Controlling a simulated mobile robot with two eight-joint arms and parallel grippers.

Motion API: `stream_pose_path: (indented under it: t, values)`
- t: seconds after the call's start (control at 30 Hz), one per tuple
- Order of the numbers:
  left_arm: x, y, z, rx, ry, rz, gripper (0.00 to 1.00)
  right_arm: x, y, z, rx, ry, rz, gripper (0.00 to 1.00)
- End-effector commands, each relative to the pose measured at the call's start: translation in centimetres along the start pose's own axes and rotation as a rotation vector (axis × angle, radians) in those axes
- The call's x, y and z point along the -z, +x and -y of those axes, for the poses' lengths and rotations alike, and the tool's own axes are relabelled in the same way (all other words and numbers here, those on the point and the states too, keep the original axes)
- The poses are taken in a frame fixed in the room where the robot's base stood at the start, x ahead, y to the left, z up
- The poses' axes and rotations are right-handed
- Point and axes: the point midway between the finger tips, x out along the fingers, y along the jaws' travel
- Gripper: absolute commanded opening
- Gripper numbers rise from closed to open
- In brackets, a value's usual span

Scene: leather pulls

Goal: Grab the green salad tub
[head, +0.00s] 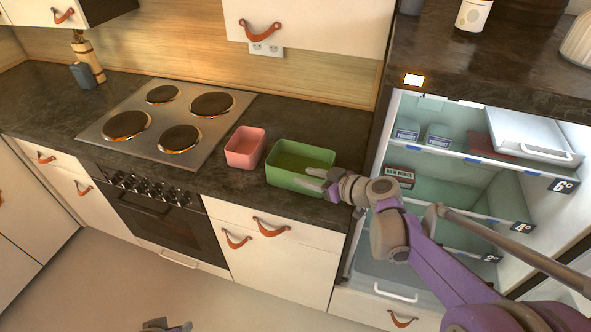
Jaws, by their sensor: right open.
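The green salad tub (288,180) is an open rectangular tub standing on the dark counter, right of the pink tub. Its inside shows as a darker olive green. My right gripper (314,179) is open at the tub's front right corner, with its fingers over or beside the rim. I cannot tell whether they touch the wall, and they hide part of that corner. My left gripper (166,326) shows only as grey tips at the bottom edge, over the floor; its opening is unclear.
The pink tub (244,148) stands close to the green tub's left. A hob (168,120) lies further left. An open fridge (455,165) with shelves and containers is at the right, behind my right arm. Drawers with leather pulls (270,227) are below the counter.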

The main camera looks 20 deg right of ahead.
Motion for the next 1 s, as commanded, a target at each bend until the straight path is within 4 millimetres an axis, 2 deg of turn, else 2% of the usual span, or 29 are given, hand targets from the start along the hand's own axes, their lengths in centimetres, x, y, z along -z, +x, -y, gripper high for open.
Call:
stream_pose_path:
  t: [0.1,0.27,0.53,0.83,0.87,1.0]
  values:
    - [0.0,0.0,0.0,0.000,0.000,0.000,0.50,0.0,1.5,0.1,0.002,0.001,0.000,0.46]
    - [0.0,0.0,0.0,0.000,0.000,0.000,0.50,0.0,2.6,0.1,0.001,0.001,0.000,0.46]
    - [0.1,-0.1,0.0,0.000,0.000,-0.001,0.50,0.1,6.4,0.1,0.001,0.001,0.000,0.46]
    - [0.1,-0.1,0.0,0.000,0.000,-0.001,0.50,0.0,7.1,0.0,0.000,0.001,0.001,0.46]
    - [0.1,-0.1,0.0,0.000,0.000,-0.001,0.50,0.0,7.1,0.0,0.000,0.001,0.001,0.44]
    - [0.1,-0.1,0.0,0.000,0.000,-0.001,0.50,0.0,7.1,0.0,0.000,0.001,0.001,0.19]
